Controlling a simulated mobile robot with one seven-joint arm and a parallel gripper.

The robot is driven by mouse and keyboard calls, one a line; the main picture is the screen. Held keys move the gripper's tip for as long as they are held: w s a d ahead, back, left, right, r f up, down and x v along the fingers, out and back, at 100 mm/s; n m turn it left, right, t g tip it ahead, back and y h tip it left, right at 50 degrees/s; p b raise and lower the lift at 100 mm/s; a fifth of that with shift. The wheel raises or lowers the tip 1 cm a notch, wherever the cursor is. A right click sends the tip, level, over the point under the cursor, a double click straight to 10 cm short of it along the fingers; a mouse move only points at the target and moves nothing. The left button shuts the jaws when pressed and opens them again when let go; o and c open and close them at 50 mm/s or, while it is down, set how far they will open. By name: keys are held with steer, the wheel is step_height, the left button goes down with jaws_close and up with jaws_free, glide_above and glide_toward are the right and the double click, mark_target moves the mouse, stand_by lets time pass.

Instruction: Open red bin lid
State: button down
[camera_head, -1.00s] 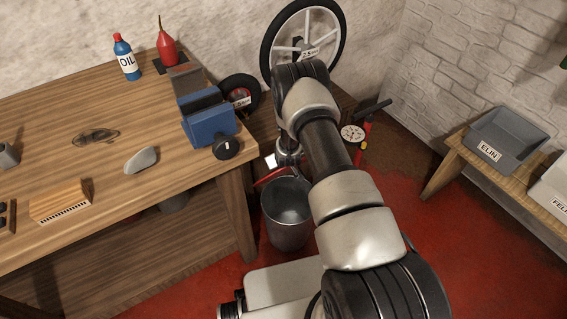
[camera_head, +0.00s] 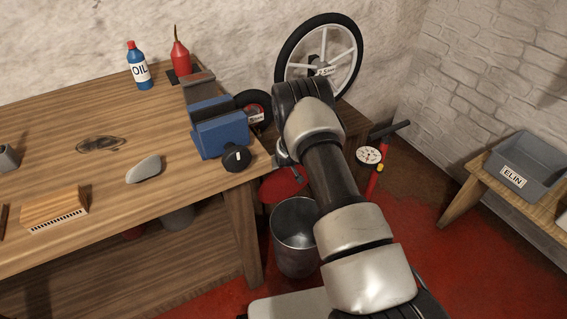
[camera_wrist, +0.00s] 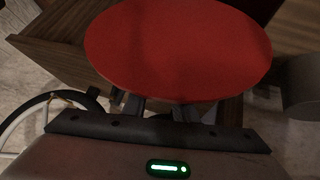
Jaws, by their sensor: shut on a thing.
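The metal bin (camera_head: 294,262) stands on the floor beside the workbench's right front leg. Its mouth is uncovered and its grey inside shows. The red bin lid (camera_head: 283,186) is raised and tilted above the back left of the bin's rim. In the wrist view the red lid (camera_wrist: 178,48) fills the upper middle as a broad disc. My gripper (camera_wrist: 178,106) is shut on the lid's near edge, with its fingertips partly hidden there. In the head view my arm covers most of the gripper and part of the lid.
The wooden workbench (camera_head: 100,180) with a blue vise (camera_head: 221,135) is close to the left of my arm. A wheel (camera_head: 319,62) leans on the wall behind. A pump with a gauge (camera_head: 369,156) stands right of it. Red floor (camera_head: 425,250) is open at right.

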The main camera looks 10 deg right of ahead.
steer(key=shift+s+a+f, duration=0.1)
steer(key=shift+a+f, duration=0.05)
steer(key=c, duration=1.5)
jaws_free()
steer(key=shift+o, duration=0.2)
steer(key=shift+s+r, duration=0.1)
steer(key=shift+r, duration=0.25)
steer(key=p+v, duration=0.4)
steer(key=v, duration=1.2)
steer(key=shift+s+r, duration=0.2)
steer(key=shift+s, duration=0.1)
